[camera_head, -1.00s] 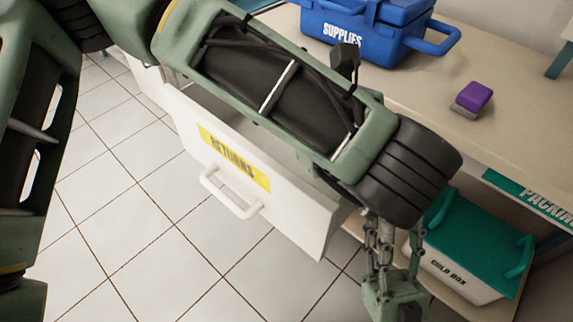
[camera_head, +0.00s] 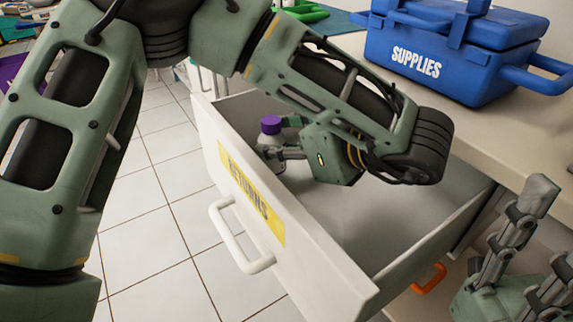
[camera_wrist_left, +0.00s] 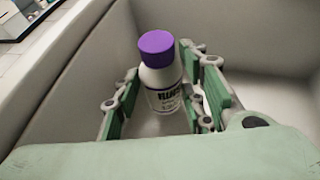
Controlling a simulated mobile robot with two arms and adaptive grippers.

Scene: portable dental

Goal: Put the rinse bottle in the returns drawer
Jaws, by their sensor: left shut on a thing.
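The rinse bottle (camera_head: 270,140) is white with a purple cap and dark lettering. In the left wrist view the bottle (camera_wrist_left: 161,85) stands roughly upright between the fingers of my left gripper (camera_wrist_left: 165,100). The left gripper (camera_head: 282,152) is shut on it, inside the open returns drawer (camera_head: 300,237), near the drawer's far left end. The drawer is white with a yellow label and a white handle. I cannot tell whether the bottle touches the drawer floor. My right gripper (camera_head: 520,265) is at the lower right, outside the drawer, with its fingers spread and nothing between them.
A blue supplies box (camera_head: 450,50) stands on the counter (camera_head: 480,130) behind the drawer. An orange handle (camera_head: 429,279) shows below the drawer on the right. The right part of the drawer floor is bare. Tiled floor lies in front.

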